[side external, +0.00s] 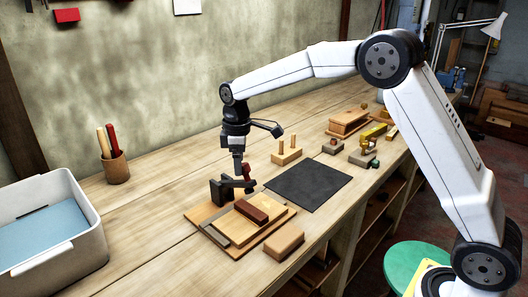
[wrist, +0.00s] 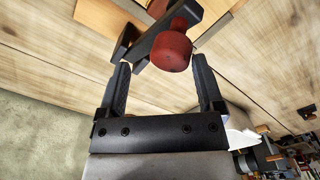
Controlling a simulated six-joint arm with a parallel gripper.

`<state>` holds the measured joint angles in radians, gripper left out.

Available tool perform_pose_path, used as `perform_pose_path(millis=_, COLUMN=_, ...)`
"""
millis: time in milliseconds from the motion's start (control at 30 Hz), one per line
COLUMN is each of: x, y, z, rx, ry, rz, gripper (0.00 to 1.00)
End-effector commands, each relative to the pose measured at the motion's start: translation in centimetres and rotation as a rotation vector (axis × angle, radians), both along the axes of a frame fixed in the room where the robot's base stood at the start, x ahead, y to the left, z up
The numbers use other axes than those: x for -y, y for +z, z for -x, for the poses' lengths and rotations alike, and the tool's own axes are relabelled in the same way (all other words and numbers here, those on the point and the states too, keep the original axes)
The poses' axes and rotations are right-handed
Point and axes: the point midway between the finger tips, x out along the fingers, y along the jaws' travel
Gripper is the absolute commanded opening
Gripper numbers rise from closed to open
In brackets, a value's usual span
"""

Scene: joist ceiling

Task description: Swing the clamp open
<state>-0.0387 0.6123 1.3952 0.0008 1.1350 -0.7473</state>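The clamp is a dark grey metal piece (side external: 222,190) on a wooden board (side external: 245,240) in the side external view. Its dark bar (wrist: 155,45) with a rounded red knob (wrist: 172,50) shows close up in the wrist view. The red knob also shows in the side external view (side external: 247,170). My gripper (wrist: 161,64) is open, its two black fingers set wide apart. The knob and bar lie across the gap at the fingertips, nearer the right finger; I see no grip on them. In the side external view my gripper (side external: 238,170) points down just above the clamp.
A dark red block (side external: 252,208) lies on the board, with a wooden block (side external: 284,243) in front. A black mat (side external: 308,185) lies to the right, a peg block (side external: 287,155) behind it. A grey bin (side external: 85,245) and a pencil cup (side external: 116,168) stand left.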

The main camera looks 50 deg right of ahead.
Motion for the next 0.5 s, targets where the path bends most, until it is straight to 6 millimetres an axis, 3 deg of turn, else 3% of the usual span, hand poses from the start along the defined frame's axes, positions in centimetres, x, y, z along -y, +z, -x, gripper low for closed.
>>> perform_pose_path(millis=500, x=0.1, y=-4.5, z=4.2, rx=-0.001, ry=0.000, rz=0.001, gripper=0.84)
